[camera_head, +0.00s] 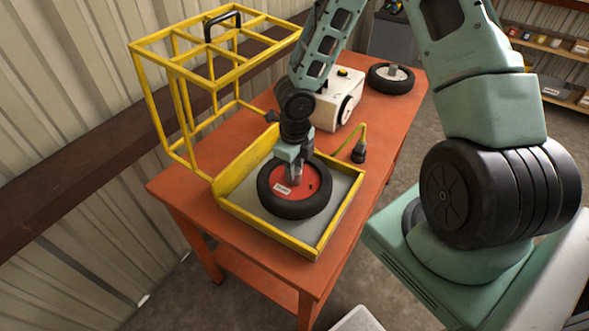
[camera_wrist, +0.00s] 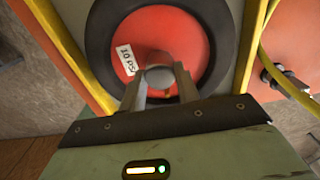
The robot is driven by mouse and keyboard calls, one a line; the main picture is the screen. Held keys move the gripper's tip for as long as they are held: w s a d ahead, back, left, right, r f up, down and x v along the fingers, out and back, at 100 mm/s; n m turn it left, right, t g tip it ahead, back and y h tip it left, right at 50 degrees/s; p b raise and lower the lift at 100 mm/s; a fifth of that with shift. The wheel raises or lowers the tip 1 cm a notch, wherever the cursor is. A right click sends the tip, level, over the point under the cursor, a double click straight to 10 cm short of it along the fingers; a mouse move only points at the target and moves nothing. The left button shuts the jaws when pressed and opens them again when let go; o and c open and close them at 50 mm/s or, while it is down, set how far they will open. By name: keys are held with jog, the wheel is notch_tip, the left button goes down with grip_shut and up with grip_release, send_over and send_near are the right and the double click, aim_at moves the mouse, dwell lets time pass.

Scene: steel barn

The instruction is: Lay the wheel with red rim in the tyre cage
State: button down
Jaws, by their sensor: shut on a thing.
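The wheel with red rim (camera_head: 314,203) is inside the yellow-walled base of the tyre cage (camera_head: 285,243), lying flat or nearly so over its grey floor. The barred yellow lid (camera_head: 160,95) of the cage stands open at the back left. My gripper (camera_head: 293,176) points down at the middle of the wheel. In the wrist view my gripper (camera_wrist: 160,82) is shut on a grey hub stub at the centre of the red rim (camera_wrist: 150,38). A white label shows on the rim. Whether the tyre's underside touches the floor is hidden.
An orange table (camera_head: 185,207) carries the cage. Behind it stand a white machine (camera_head: 340,100) and another wheel with a pale rim (camera_head: 391,77). A yellow hose with a black fitting (camera_head: 358,152) lies right of the cage. A corrugated wall is at the left.

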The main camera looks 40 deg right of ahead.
jog(key=shift+f, duration=0.1)
jog(key=c, duration=1)
grip_release()
jog(key=shift+c, duration=0.2)
notch_tip(320, 180, up, 12)
jog(key=p, duration=0.3)
jog(key=shift+p, duration=0.4)
